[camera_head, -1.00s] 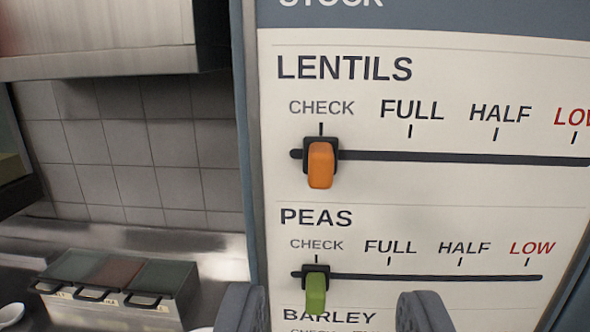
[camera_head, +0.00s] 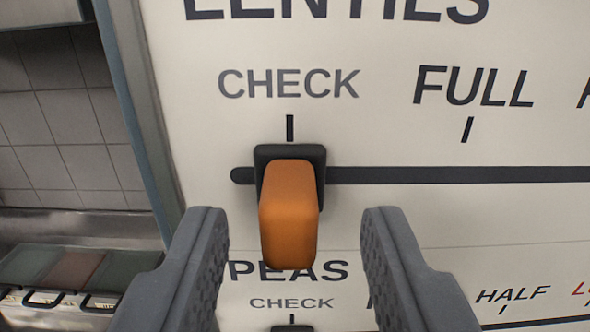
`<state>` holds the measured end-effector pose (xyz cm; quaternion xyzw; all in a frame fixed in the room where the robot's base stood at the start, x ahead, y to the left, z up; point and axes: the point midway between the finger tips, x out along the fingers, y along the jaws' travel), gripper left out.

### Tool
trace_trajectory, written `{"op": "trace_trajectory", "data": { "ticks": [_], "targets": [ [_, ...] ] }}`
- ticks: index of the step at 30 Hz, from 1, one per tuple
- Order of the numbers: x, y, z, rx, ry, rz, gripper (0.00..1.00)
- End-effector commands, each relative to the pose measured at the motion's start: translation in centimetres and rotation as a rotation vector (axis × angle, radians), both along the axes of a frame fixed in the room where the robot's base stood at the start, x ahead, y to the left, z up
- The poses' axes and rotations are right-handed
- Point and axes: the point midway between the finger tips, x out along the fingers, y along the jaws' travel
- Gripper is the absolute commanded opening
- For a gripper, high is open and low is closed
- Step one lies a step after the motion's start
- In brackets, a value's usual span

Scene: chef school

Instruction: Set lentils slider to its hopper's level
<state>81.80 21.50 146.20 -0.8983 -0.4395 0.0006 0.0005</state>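The lentils slider is an orange knob (camera_head: 289,215) on a dark square base, standing at the CHECK mark at the left end of its dark horizontal track (camera_head: 450,175). The FULL mark (camera_head: 467,130) is to its right; the lentils HALF and LOW marks are out of view or cut off. My gripper (camera_head: 288,240) is open, with one grey finger on each side of the orange knob. A gap shows between the knob and each finger. No hopper is visible.
The cream stock board (camera_head: 400,220) fills most of the view. The peas row (camera_head: 288,271) lies just below, its knob mostly hidden. At lower left are lidded containers (camera_head: 75,265) on a metal counter, before a tiled wall (camera_head: 60,140).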

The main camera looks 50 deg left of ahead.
Motion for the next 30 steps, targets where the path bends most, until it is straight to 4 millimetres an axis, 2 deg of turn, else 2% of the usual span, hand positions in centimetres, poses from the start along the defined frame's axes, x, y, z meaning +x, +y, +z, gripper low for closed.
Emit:
{"op": "trace_trajectory", "data": {
  "ticks": [6, 17, 21, 26, 30],
  "targets": [
    [0.8, 1.2, 0.2, 0.000, 0.000, 0.000, 0.38],
    [1.0, 1.4, 0.1, 0.000, -0.001, -0.001, 0.38],
    [1.0, 1.4, 0.1, 0.000, -0.001, -0.001, 0.00],
    [1.1, 1.3, 0.1, 0.002, -0.001, -0.001, 0.00],
    [1.6, 0.3, 0.4, 0.005, 0.000, -0.008, 0.00]
  ]
}}
